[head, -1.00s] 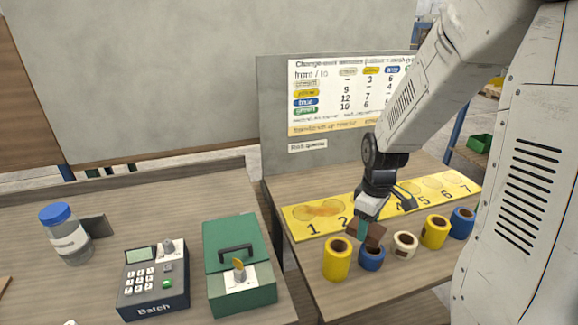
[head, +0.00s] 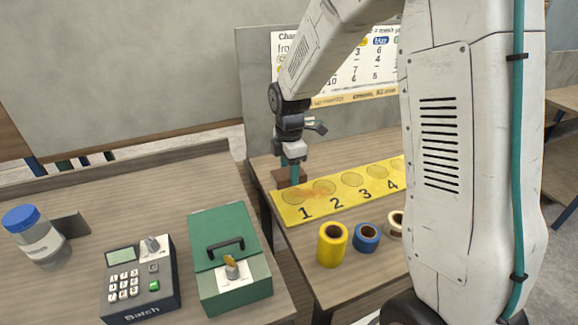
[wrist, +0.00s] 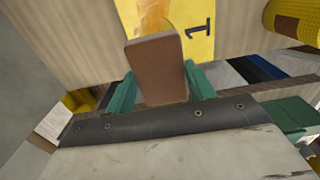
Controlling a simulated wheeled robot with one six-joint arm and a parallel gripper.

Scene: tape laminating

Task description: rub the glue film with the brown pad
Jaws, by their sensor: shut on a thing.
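My gripper (head: 290,167) is shut on the brown pad (head: 284,180), at the left end of the yellow numbered strip. In the wrist view the pad (wrist: 157,72) sits between my green fingertips (wrist: 157,90), with position 1 of the strip just beyond it. The glue film (head: 318,190) is an orange smear on the yellow strip (head: 291,213) around positions 1 and 2. It also shows in the wrist view (wrist: 155,14), partly hidden by the pad. I cannot tell whether the pad touches the strip or the table.
Tape rolls stand in front of the strip: a yellow roll (head: 332,245), a blue roll (head: 366,238) and a cream roll (head: 396,222), partly hidden by my arm. A green box (head: 232,280), a batch keypad (head: 138,285) and a blue-capped jar (head: 36,236) stand on the left table.

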